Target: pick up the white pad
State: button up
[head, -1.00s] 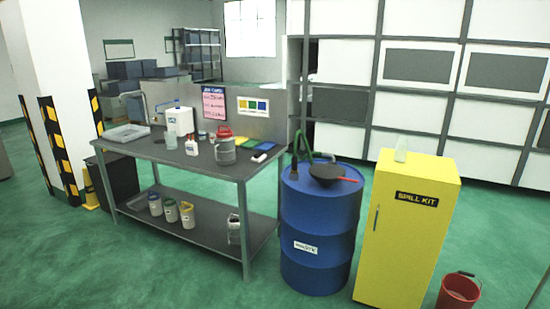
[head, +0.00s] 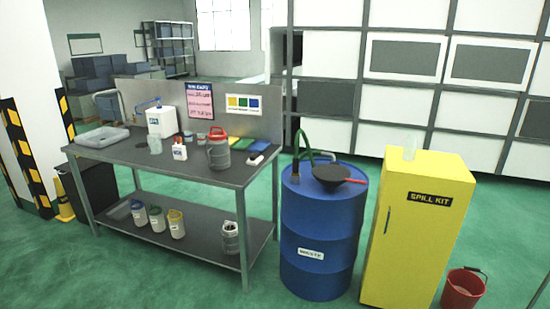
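A small white item (head: 256,160) with a dark end lies flat at the right front edge of the grey workbench (head: 200,176). It may be the white pad, but it is too small to tell for sure. Just behind it are flat coloured pads: a blue one (head: 259,145), with green and yellow ones (head: 237,143) to its left. A grey can with a red top (head: 219,152) stands to the left of the white item, apart from it. My gripper is not in view.
On the bench are a white jug (head: 161,121), a small white bottle (head: 180,149) and a grey tray (head: 101,137). Several cans stand on the lower shelf. A blue drum (head: 318,235), yellow cabinet (head: 415,240) and red bucket (head: 463,288) stand right. Green floor in front is clear.

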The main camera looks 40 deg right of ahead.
aim_at(256, 158)
jog(key=z, duration=0.35)
jog(key=i, duration=1.6)
jog(key=u, duration=0.2)
